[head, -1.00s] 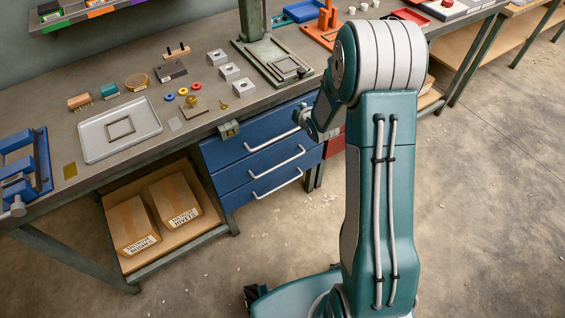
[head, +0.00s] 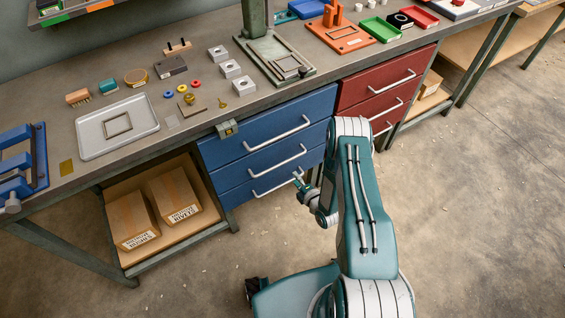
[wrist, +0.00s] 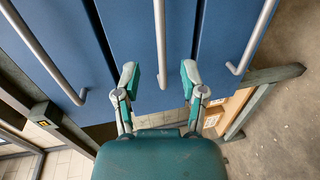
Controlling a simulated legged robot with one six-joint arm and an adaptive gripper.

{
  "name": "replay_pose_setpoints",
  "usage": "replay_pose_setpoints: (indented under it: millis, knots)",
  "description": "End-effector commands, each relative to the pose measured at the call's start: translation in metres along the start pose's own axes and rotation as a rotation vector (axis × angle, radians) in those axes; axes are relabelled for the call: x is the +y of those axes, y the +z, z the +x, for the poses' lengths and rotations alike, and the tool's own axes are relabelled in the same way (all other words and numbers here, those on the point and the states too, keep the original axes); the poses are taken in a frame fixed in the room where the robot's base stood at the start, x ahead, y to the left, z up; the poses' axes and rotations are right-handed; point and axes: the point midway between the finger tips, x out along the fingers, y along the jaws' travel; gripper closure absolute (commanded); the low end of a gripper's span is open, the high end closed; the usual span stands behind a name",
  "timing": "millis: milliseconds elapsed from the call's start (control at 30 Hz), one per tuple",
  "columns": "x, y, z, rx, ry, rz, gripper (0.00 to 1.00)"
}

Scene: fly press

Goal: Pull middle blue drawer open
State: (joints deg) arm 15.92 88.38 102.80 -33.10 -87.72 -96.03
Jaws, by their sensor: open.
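The blue drawer unit has three stacked drawers with grey bar handles, all looking closed in the head view. The middle blue drawer (head: 230,177) has its handle (head: 278,164) across its front; in the wrist view this handle (wrist: 160,35) runs up the centre. My gripper (wrist: 158,80) is open, with one finger on each side of the line of that handle, near its end. I cannot tell whether a finger touches it. In the head view my gripper (head: 298,180) is small and low by the right end of the drawer fronts.
The top blue drawer (head: 222,152) and bottom blue drawer (head: 240,195) have handles close by on either side. A red drawer unit (head: 350,92) stands to the right. Cardboard boxes (head: 180,195) sit on a low shelf at left. Floor before the drawers is clear.

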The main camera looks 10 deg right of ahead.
Motion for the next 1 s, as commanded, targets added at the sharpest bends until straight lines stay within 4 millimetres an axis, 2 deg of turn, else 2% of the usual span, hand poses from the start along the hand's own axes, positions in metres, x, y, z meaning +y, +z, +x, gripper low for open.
replay_pose_setpoints:
  millis: [167,600,700,1000]
  knots:
    - [-0.003,-0.002,0.006,0.004,0.010,-0.008,0.46]
    - [-0.003,-0.003,0.082,0.003,0.010,-0.006,0.46]
    - [-0.003,-0.002,0.095,0.003,0.009,-0.005,0.46]
    - [-0.002,-0.002,0.106,0.001,0.007,-0.003,0.46]
